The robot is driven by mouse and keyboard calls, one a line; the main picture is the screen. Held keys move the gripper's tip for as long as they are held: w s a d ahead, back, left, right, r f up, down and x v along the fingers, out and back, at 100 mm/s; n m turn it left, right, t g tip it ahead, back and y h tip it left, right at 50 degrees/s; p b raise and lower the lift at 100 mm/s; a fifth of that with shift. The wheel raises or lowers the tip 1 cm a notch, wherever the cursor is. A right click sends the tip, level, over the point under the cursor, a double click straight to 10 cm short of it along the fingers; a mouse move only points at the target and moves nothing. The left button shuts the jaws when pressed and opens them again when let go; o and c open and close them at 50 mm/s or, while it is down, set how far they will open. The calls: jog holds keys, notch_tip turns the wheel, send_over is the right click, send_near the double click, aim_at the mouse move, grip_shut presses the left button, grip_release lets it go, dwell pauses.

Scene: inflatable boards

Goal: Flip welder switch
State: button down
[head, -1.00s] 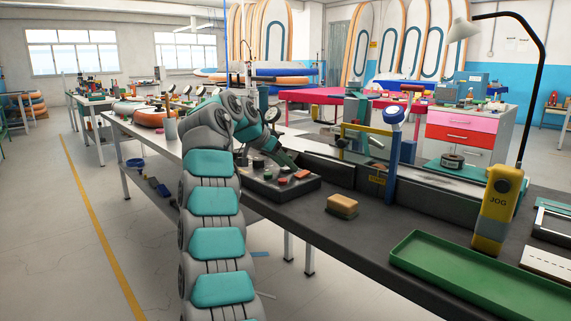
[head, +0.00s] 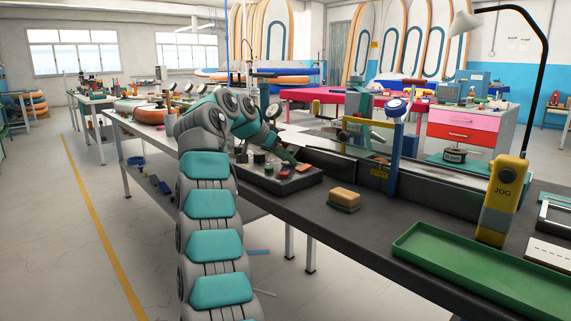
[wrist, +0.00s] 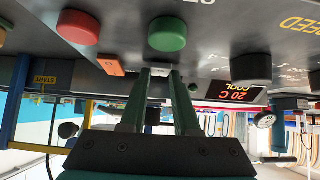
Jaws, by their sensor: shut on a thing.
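The welder's dark control box (head: 290,184) stands on the long bench, with my gripper low over its top in the head view. In the wrist view its panel appears upside down. It carries a red button (wrist: 78,27), a green button (wrist: 167,34), an orange rocker (wrist: 111,65), a black knob (wrist: 250,68) and a lit display (wrist: 240,92) reading 20 C COOL. My gripper (wrist: 161,73) has its two green fingers at the panel just beside the green button. They are closed around a small pale switch (wrist: 160,72), mostly hidden between the fingertips.
The bench front between box and tray is mostly clear.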

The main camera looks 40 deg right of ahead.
jog(key=shift+a+f+h+b, duration=0.1)
jog(key=shift+f+h+b, duration=0.3)
jog(key=shift+b, duration=0.85)
jog(key=shift+a+f+h+b, duration=0.1)
jog(key=shift+h+b, duration=0.6)
jog(key=shift+b, duration=0.55)
jog(key=shift+a+r+h+b, duration=0.1)
jog(key=shift+r+h+b, duration=0.2)
jog(key=shift+r+b, duration=0.15)
jog(key=c, duration=0.6)
grip_release()
jog(key=shift+f, duration=0.15)
jog(key=shift+c, duration=0.2)
jog(key=v, duration=0.7)
jog(key=shift+s+a+r, duration=0.2)
jog(key=shift+a+r, duration=0.05)
jog(key=shift+a, duration=0.05)
jog(key=shift+w, duration=0.1)
